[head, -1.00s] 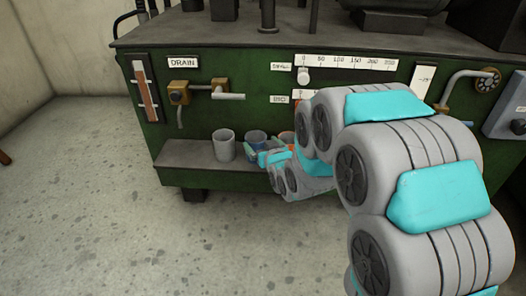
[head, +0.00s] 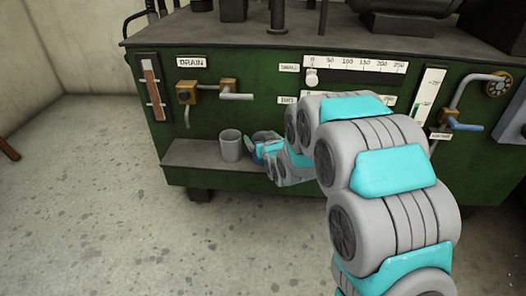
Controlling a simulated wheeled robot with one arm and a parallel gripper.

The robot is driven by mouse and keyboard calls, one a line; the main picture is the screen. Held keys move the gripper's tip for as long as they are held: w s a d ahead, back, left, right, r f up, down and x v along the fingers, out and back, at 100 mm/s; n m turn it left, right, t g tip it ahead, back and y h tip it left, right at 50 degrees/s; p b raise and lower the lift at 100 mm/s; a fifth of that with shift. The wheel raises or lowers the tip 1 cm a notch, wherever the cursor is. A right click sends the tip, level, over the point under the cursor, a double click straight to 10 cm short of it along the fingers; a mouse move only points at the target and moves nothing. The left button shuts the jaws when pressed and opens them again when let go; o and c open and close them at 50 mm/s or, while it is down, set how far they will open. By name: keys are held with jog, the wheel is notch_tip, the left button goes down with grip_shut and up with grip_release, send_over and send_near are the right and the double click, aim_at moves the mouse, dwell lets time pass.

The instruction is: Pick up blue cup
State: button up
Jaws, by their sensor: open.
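The blue cup (head: 261,135) stands on the low green ledge at the front of the machine, just right of a grey cup.
The grey cup (head: 231,146) stands close on the left of the blue one. The ledge (head: 190,155) is bare further left. Above it, a drain pipe and valve (head: 228,90) stick out from the green machine front. My arm hides the ledge's right part.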

jog(key=shift+c, duration=0.2)
jog(key=c, duration=1.2)
jog(key=shift+r, duration=0.2)
jog(key=shift+c, duration=0.2)
